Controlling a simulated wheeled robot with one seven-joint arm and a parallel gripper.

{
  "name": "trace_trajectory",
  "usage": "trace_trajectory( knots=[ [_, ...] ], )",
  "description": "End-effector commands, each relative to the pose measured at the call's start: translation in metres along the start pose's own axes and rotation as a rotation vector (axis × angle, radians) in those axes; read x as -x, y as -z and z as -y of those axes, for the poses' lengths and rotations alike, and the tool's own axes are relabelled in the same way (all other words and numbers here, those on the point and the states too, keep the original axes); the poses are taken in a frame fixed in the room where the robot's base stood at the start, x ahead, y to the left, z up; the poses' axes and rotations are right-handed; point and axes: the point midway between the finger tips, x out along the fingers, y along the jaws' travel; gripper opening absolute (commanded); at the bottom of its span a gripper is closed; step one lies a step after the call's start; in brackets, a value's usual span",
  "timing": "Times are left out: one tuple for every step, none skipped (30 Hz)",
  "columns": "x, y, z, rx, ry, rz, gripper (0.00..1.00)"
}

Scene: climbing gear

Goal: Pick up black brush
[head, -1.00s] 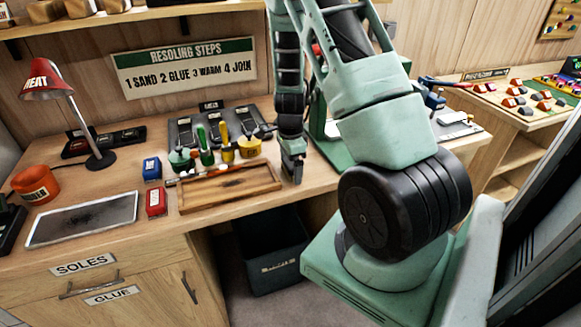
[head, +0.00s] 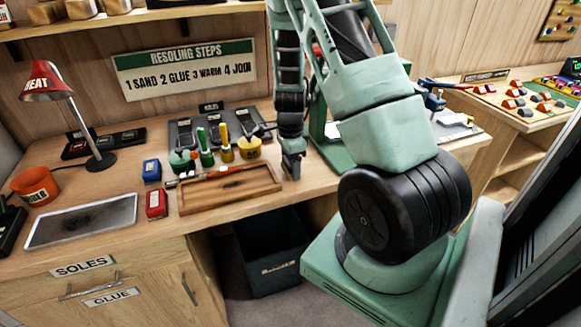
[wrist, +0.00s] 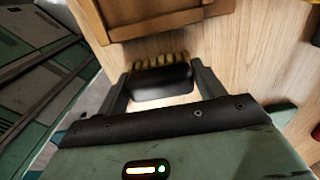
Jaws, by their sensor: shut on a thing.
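The black brush (wrist: 162,82) shows in the wrist view as a dark block with a row of tan bristles along its far edge. My gripper (wrist: 160,86) has one finger at each end of the brush and is shut on it. Behind the brush lies bare wooden bench top. In the head view my gripper (head: 291,168) points down at the front edge of the bench, just right of the wooden tray. The brush cannot be made out in the head view.
The wooden tray (head: 230,203) lies close to the left of my gripper. A red box (head: 156,204) and a blue box (head: 151,169) are further left. A dark bin (head: 268,262) stands below the bench edge.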

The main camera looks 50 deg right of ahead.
Motion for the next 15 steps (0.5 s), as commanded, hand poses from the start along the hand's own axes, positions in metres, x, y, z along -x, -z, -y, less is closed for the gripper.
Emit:
trace_trajectory(
  knots=[
    [0.008, -0.001, 0.001, 0.002, 0.005, 0.000, 0.42],
    [0.013, -0.001, 0.001, 0.001, 0.006, 0.000, 0.42],
    [0.022, -0.001, 0.001, 0.002, 0.007, 0.001, 0.42],
    [0.030, -0.001, 0.002, 0.003, 0.008, 0.000, 0.42],
    [0.038, -0.001, 0.002, 0.003, 0.008, 0.000, 0.42],
    [0.051, -0.002, 0.002, 0.003, 0.009, 0.001, 0.42],
    [0.060, -0.002, 0.002, 0.004, 0.009, 0.001, 0.42],
    [0.069, -0.002, 0.002, 0.004, 0.009, 0.001, 0.42],
    [0.081, -0.002, 0.001, 0.004, 0.009, 0.002, 0.42],
    [0.090, -0.002, 0.002, 0.004, 0.009, 0.001, 0.42],
    [0.099, -0.001, 0.001, 0.003, 0.008, 0.002, 0.42],
    [0.110, -0.001, 0.001, 0.004, 0.008, 0.002, 0.42],
    [0.119, -0.001, 0.002, 0.003, 0.009, 0.002, 0.42],
    [0.127, -0.002, 0.002, 0.004, 0.009, 0.002, 0.42],
    [0.138, -0.001, 0.001, 0.003, 0.009, 0.002, 0.42]
  ],
)
